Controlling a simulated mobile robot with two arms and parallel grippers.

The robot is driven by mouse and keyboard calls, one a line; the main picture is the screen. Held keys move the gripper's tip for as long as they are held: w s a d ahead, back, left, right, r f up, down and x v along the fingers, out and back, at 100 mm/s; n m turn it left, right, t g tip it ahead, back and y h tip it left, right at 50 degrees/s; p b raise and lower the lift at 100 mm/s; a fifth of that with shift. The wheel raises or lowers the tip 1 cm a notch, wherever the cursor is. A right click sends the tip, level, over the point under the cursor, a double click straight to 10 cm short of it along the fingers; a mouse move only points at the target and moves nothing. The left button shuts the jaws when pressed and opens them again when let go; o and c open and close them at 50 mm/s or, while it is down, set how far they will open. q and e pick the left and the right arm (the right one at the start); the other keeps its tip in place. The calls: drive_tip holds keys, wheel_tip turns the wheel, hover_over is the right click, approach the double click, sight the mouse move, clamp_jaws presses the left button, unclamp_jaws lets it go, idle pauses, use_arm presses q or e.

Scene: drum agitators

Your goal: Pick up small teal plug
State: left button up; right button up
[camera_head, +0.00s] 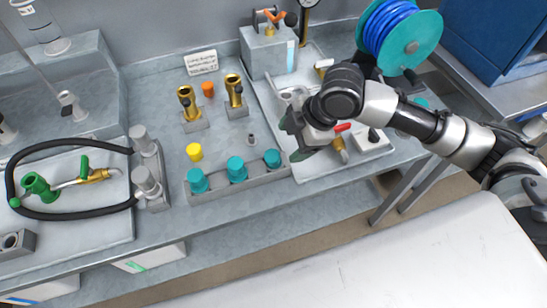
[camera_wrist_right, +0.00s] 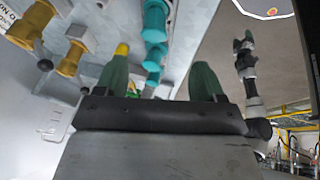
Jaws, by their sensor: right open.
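Three teal plugs stand in a row in a grey rack (camera_head: 240,184): a left one (camera_head: 198,181), a middle one (camera_head: 236,169) and a right one (camera_head: 272,159). They look alike in size, so I cannot tell which is the small one. My right gripper (camera_head: 294,137) is just right of the right plug, above the bench, partly hidden by its own wrist. In the right wrist view its two green fingers are apart (camera_wrist_right: 160,80), with nothing held, and teal plugs (camera_wrist_right: 154,54) show beyond them. What looks like my left gripper (camera_wrist_right: 244,45) is small there.
A yellow plug (camera_head: 194,152) stands behind the rack, and a small grey peg (camera_head: 251,140) behind the right plug. Two brass fittings (camera_head: 188,101) and an orange cap (camera_head: 208,90) stand farther back. A tray with a red-handled valve (camera_head: 342,128) lies right, under my arm.

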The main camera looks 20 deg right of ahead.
sight(274, 155)
drive_tip(key=x, duration=0.5)
drive_tip(key=shift+f, duration=0.1)
drive_tip(key=x, duration=0.2)
drive_tip(key=p+x, duration=0.1)
drive_tip(key=x, duration=0.1)
drive_tip(key=shift+w+p, duration=0.3)
drive_tip(key=shift+w, duration=0.1)
drive_tip(key=shift+w+a+f, duration=0.1)
drive_tip(key=shift+a+f, duration=0.05)
drive_tip(key=shift+f, duration=0.4)
drive_tip(key=c, duration=1)
drive_tip(key=shift+r, duration=0.15)
wheel_tip(274, 155, up, 4)
drive_tip(key=shift+r+b, duration=0.1)
drive_tip(key=shift+b, duration=0.4)
drive_tip(key=shift+s+d+r+b, duration=0.35)
drive_tip(key=shift+d+r, duration=0.75)
drive_tip(key=shift+d, duration=0.85)
drive_tip(key=shift+s+d+r+b, duration=0.3)
drive_tip(key=shift+d+r, duration=0.8)
drive_tip(key=shift+d, duration=0.8)
drive_tip(key=shift+s+d+r+b, duration=0.3)
drive_tip(key=shift+d+r, duration=0.8)
drive_tip(key=shift+d, duration=0.85)
